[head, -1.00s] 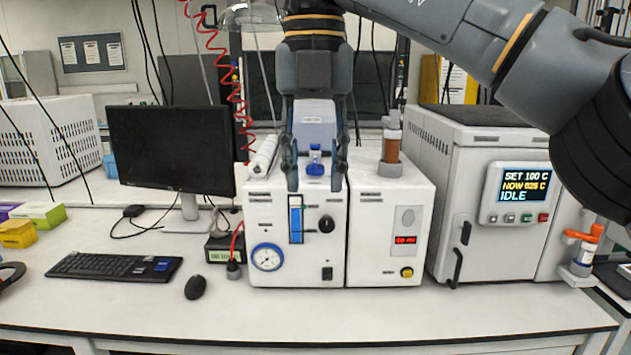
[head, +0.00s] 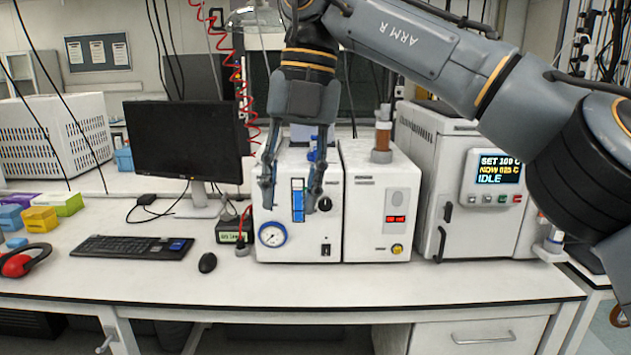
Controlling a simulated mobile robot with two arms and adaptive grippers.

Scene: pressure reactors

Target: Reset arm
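My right gripper (head: 289,200) hangs fingers down in front of the left half of the white reactor unit. Its two fingers are spread apart and nothing shows between them except the unit's blue flow gauge (head: 298,200) behind. My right arm reaches in from the right edge, with "ARM R" on its link. The white unit with the pressure dial (head: 272,234) and its neighbour with a red display (head: 396,219) stand on the bench. A blue-topped part on the left unit is partly hidden behind the gripper. My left gripper is not in view.
A monitor (head: 185,143), keyboard (head: 132,247) and mouse (head: 207,262) are on the bench at left. An oven-like box (head: 443,180) reading IDLE stands at right, partly behind my arm. The bench front (head: 330,284) is clear.

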